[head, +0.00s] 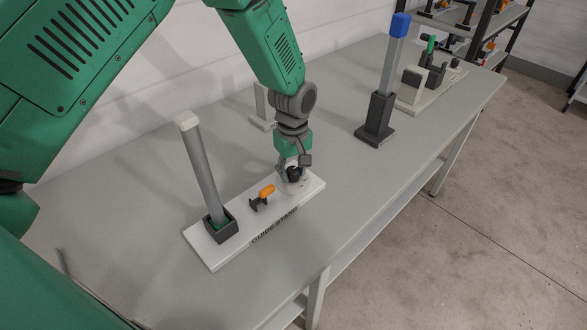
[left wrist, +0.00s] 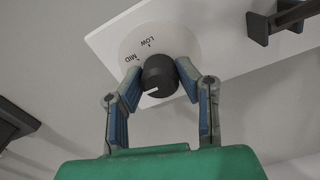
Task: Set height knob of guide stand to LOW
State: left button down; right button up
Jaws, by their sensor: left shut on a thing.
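The guide stand (head: 235,238) is a white base plate on the grey table, with its name printed along the front edge. My left gripper (head: 293,170) reaches down to its right end. In the left wrist view the gripper (left wrist: 159,72) is shut on the black height knob (left wrist: 160,77), one finger on each side. The knob sits on a round dial with LOW (left wrist: 151,43) and MID (left wrist: 138,57) printed near its far edge. A white mark on the knob lies on its near side, away from LOW; any further label is hidden. My right gripper is not in view.
A grey post (head: 200,168) stands in a black socket at the base's left end. An orange-handled clamp (head: 262,195) sits mid-base. Behind are a blue-topped post (head: 392,75) and another white fixture (head: 413,98). The table's front right is clear.

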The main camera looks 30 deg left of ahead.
pick_arm(q)
jog(key=m, duration=0.2)
jog(key=m+p, duration=0.1)
jog(key=m, duration=0.1)
jog(key=shift+w+r, duration=0.15)
jog(key=shift+w, duration=0.05)
jog(key=m+p, duration=0.1)
jog(key=m, duration=0.4)
jog(key=shift+p, duration=0.3)
jog(key=m, duration=0.4)
jog(key=shift+w+m+p, duration=0.1)
jog(key=shift+m+p, duration=0.2)
jog(key=shift+p, duration=0.1)
jog(key=shift+d+m+p, duration=0.1)
jog(key=shift+m+p, duration=0.2)
jog(key=shift+m, duration=1.9)
jog(key=c, duration=1.2)
grip_release()
